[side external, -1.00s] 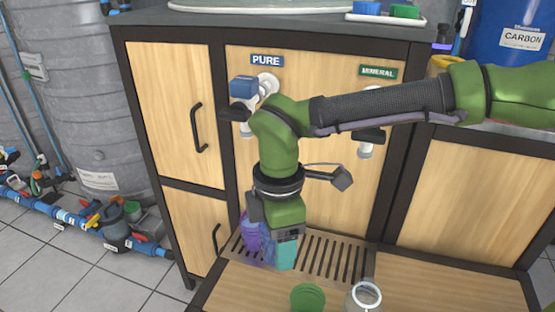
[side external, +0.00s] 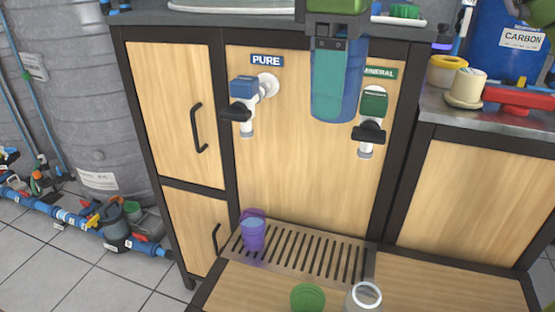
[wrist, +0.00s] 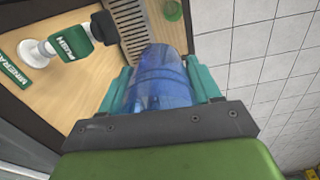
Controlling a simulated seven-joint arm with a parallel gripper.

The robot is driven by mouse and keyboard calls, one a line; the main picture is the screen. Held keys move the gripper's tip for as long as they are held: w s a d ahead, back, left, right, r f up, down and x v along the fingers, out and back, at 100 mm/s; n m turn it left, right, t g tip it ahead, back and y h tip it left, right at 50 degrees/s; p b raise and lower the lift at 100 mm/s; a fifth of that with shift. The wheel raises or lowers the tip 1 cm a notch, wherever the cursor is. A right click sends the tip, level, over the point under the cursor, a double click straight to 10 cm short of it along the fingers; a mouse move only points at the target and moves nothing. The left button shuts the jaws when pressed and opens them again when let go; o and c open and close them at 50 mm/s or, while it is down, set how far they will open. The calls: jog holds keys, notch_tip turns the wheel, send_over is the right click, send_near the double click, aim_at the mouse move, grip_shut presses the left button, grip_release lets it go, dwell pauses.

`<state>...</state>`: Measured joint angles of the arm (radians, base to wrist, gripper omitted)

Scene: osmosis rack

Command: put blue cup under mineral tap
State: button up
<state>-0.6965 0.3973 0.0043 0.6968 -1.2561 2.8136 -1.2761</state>
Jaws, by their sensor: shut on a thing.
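My gripper (side external: 331,92) is at the top centre in the side external view, raised high in front of the cabinet. Its teal fingers are shut on a translucent blue cup (side external: 345,108). The cup also shows between the fingers in the wrist view (wrist: 160,85). The mineral tap (side external: 372,118), with a green body, black lever and white spout, is just right of the held cup in the picture. It shows at the upper left in the wrist view (wrist: 68,44). The cup is around the tap's height, not below its spout.
A purple cup (side external: 253,234) stands at the left end of the slotted drip grate (side external: 318,258); the grate's right part is clear. The pure tap (side external: 245,98) is at left. A green cup (side external: 308,298) and a clear jar (side external: 365,297) are at the front edge.

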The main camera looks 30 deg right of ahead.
jog(key=w+a+f+n, duration=0.2)
jog(key=f+n, duration=0.5)
jog(key=f, duration=0.5)
jog(key=w+a+f+n, duration=0.3)
jog(key=f+n, duration=0.5)
jog(key=f, duration=0.4)
jog(key=w+a+f+n, duration=0.3)
jog(key=f+n, duration=0.4)
jog(key=f, duration=0.6)
jog(key=shift+a+f+n, duration=0.1)
jog(key=shift+a+n, duration=0.3)
jog(key=shift+a, duration=0.5)
jog(key=shift+s+f, duration=0.15)
jog(key=shift+f, duration=0.15)
jog(key=s+d, duration=0.2)
jog(key=d, duration=0.3)
jog(key=s+d, duration=0.3)
jog(key=d, duration=0.2)
jog(key=s+d, duration=0.3)
jog(key=d, duration=0.1)
jog(key=shift+s+d, duration=0.1)
jog(key=shift+d, duration=0.3)
jog(key=f, duration=0.3)
jog(key=shift+s+d, duration=0.25)
jog(key=shift+d, duration=0.15)
jog(key=shift+f, duration=0.3)
jog(key=shift+f, duration=0.1)
